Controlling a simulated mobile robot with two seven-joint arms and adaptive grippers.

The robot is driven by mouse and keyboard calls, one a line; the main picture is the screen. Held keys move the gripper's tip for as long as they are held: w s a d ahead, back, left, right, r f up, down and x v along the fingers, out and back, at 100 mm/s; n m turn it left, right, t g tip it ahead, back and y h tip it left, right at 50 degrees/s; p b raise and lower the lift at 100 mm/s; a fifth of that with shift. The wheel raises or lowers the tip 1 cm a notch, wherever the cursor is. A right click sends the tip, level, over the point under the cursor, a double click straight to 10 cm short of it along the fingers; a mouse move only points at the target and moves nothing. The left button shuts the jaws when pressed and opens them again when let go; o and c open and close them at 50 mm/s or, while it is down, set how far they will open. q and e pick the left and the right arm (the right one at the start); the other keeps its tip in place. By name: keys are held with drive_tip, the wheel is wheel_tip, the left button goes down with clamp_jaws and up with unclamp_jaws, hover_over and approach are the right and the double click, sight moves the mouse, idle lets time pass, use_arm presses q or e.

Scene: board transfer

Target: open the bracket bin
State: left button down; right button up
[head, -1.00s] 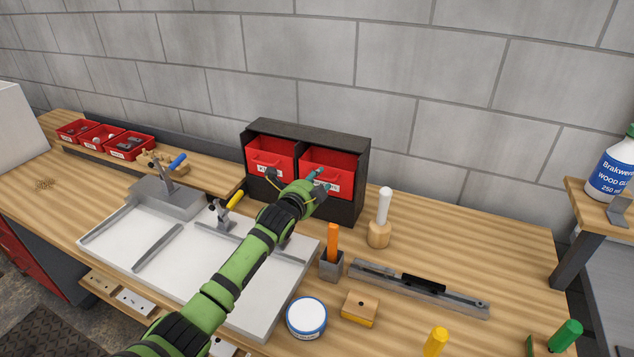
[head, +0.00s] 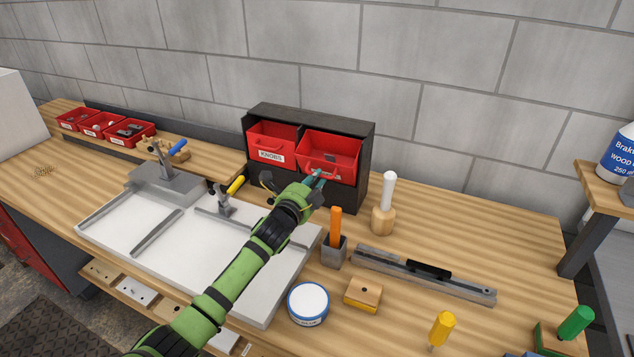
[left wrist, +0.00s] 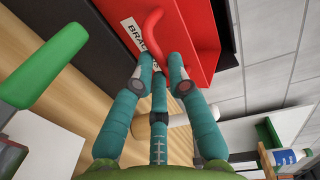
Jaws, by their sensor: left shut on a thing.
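The bracket bin (head: 338,147) is the red right-hand bin in a black cabinet (head: 312,115). It stands out from its slot, and some grey contents show inside. Its label is partly readable in the left wrist view, where the red bin (left wrist: 189,32) fills the top. My left gripper (head: 317,177) is at the bin's front, shut on its red handle (left wrist: 150,26). The fingers partly hide the bin's label in the head view. My right gripper is in neither view.
The knobs bin (head: 271,142) sits left in the same cabinet. A white fixture board (head: 180,255) lies left, under my arm.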

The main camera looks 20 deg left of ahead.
use_arm(q)
drive_tip(key=shift+s+f, duration=0.3)
drive_tip(key=shift+f, duration=0.4)
drive_tip(key=c, duration=1.2)
unclamp_jaws()
drive_tip(key=shift+w+f, duration=0.1)
drive_tip(key=shift+w, duration=0.3)
drive_tip(key=s+r, duration=0.1)
drive_tip(key=s, duration=1.1)
drive_tip(key=shift+a, duration=0.2)
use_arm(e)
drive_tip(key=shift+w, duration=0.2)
use_arm(q)
drive_tip(key=shift+f, duration=0.1)
